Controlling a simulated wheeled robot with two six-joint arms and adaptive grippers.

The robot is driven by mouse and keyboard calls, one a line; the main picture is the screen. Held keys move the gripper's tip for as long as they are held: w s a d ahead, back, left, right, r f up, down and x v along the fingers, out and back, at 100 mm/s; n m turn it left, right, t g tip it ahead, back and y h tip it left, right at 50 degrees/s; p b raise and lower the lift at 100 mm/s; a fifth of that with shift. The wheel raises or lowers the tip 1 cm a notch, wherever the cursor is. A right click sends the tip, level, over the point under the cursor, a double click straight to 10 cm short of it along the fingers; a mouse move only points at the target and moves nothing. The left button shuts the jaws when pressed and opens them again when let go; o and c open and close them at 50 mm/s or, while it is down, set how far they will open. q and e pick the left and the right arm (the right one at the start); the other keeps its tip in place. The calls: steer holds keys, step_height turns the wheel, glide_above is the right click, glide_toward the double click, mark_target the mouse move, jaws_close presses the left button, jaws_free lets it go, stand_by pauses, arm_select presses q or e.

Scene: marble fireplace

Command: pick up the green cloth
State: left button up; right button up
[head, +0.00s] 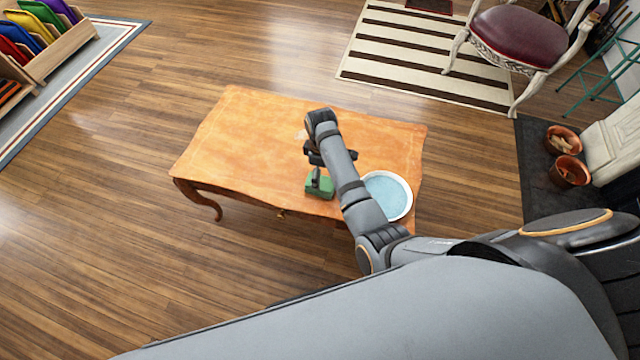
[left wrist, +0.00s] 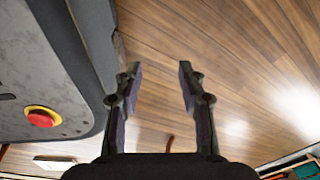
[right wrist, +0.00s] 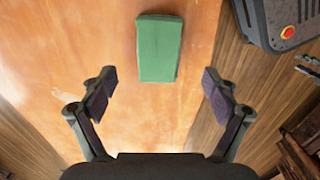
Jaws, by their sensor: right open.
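The green cloth (head: 321,186) lies folded on the wooden table (head: 245,130), near its front edge. It also shows as a green rectangle in the right wrist view (right wrist: 159,48), ahead of and between my right fingers. My right gripper (head: 317,172) is open above the table; in the head view its fingers cover part of the cloth. In the right wrist view my right gripper (right wrist: 160,84) has nothing between its fingertips. My left gripper (left wrist: 158,72) is open and empty over the wood floor, and it is not in the head view.
A white-rimmed bowl (head: 407,205) with a light blue inside is on the table, right of the cloth and beside my right arm. The table's left part is clear. A chair (head: 515,35) and a striped rug (head: 420,55) are behind it.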

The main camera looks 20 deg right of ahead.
mark_target(321, 182)
steer(key=shift+w+f, duration=0.1)
steer(key=shift+f, duration=1.15)
steer(key=shift+f+b, duration=0.25)
steer(key=shift+b, duration=0.05)
step_height(321, 182, down, 4)
steer(key=shift+f+b, duration=0.1)
steer(key=shift+b, duration=0.65)
steer(key=shift+f, duration=0.2)
steer(key=c, duration=1.2)
arm_select(q)
steer(key=w, duration=0.5)
steer(key=shift+w+f, duration=0.15)
steer(key=shift+f, duration=0.2)
